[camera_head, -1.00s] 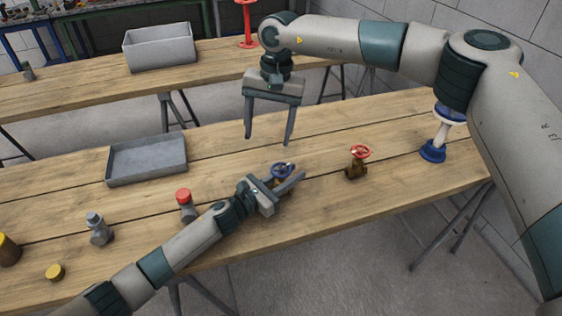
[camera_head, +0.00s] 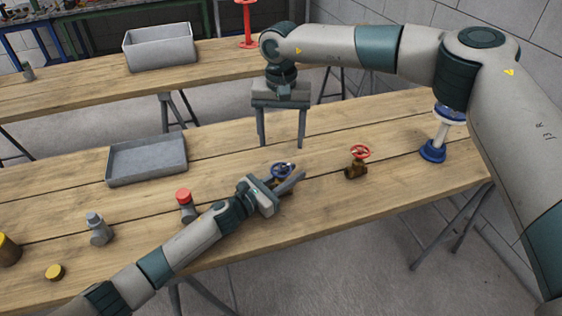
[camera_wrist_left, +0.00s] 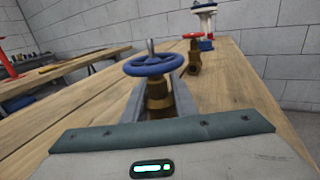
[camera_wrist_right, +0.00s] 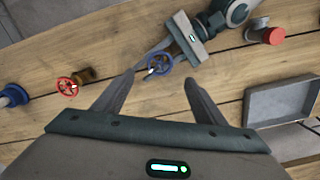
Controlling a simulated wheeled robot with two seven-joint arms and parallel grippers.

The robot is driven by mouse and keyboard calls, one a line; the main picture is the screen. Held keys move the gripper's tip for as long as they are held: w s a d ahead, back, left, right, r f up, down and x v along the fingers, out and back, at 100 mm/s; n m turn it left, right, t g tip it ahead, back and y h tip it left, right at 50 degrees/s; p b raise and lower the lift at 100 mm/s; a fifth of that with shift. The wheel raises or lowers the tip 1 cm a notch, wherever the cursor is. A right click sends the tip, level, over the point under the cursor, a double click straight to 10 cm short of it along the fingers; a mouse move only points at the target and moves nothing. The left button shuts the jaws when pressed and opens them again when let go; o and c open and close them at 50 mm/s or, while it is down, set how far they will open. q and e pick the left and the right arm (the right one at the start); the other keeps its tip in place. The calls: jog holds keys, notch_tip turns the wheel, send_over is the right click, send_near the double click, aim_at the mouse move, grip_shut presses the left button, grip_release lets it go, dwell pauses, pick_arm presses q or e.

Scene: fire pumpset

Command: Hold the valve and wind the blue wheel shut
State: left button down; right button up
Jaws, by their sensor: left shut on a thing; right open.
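The valve with the blue wheel (camera_head: 283,169) stands on the near table in the head view. In the left wrist view its blue wheel (camera_wrist_left: 153,65) sits flat on top of a brass body (camera_wrist_left: 159,95), with a grey handle pin standing up from the rim. My left gripper (camera_head: 286,186) is shut on the brass body below the wheel. My right gripper (camera_head: 282,146) is open and empty, pointing down above and behind the valve. In the right wrist view the blue wheel (camera_wrist_right: 160,65) shows between and beyond the fingertips of that gripper.
A brass valve with a red wheel (camera_head: 358,161) stands to the right. A blue and white fitting (camera_head: 433,150) stands farther right. A grey tray (camera_head: 147,160), a red-capped fitting (camera_head: 185,203) and other parts lie left. A grey bin (camera_head: 159,47) is on the back table.

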aim_at(281, 164)
notch_tip(281, 164, down, 9)
jog(key=shift+r, duration=0.1)
dwell(0.3)
jog(key=shift+c, duration=0.6)
jog(key=c, duration=1)
